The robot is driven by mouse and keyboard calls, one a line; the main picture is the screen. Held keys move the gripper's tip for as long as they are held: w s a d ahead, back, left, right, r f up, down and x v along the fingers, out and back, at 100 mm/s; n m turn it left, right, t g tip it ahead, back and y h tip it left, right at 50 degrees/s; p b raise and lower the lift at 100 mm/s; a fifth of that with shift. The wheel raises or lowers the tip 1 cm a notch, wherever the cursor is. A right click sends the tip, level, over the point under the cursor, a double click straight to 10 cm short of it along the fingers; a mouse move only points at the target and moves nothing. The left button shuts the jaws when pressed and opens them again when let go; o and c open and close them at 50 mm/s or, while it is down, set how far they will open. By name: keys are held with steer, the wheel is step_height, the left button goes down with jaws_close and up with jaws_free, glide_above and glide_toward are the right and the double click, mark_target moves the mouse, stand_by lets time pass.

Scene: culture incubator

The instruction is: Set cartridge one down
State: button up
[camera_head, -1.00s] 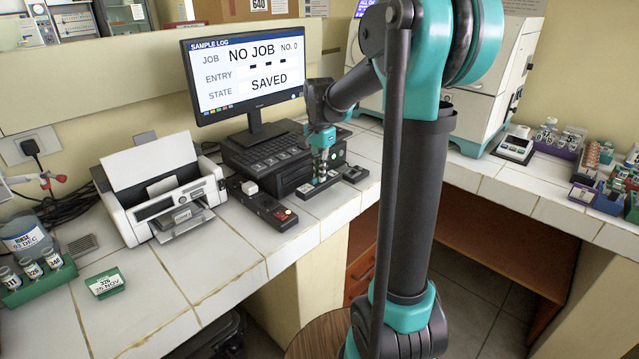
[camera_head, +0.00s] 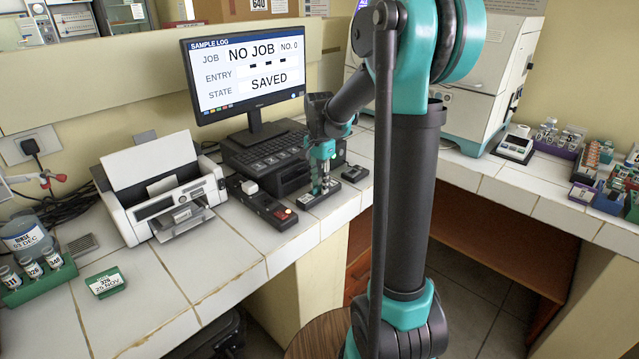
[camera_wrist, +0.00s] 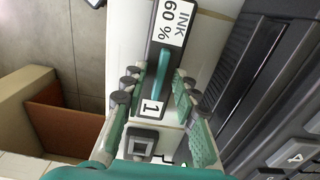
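A black cartridge-like piece (camera_wrist: 157,38) lies under my gripper (camera_wrist: 157,102) in the wrist view. It bears a white "INK 60 %" label, a "1" label and a raised teal grip. My gripper is open, with one finger on each side of the teal grip and visible gaps between. In the head view my gripper (camera_head: 321,165) points down over a flat dark holder (camera_head: 309,200) on the tiled counter. The fingers hide most of what stands there. I cannot tell how the piece rests on the holder.
A keyboard (camera_head: 262,150) and monitor (camera_head: 248,75) stand just behind. A button box (camera_head: 268,206) is left of the holder, and a small black item (camera_head: 355,174) is at its right. A printer (camera_head: 160,190) stands further left. The counter's front edge is close.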

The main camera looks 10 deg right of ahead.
mark_target(320, 186)
step_height(320, 186, up, 12)
steer(key=s+d+f+n+t, duration=0.2)
steer(key=s+f+n, duration=0.3)
steer(key=s+f, duration=0.5)
steer(key=s+d+f+n+t, duration=0.2)
steer(key=s+f+n, duration=0.3)
steer(key=s+f, duration=0.5)
steer(key=s, duration=0.2)
steer(key=shift+s+d+n, duration=0.3)
steer(key=shift+s+n, duration=0.05)
steer(key=shift+n, duration=0.05)
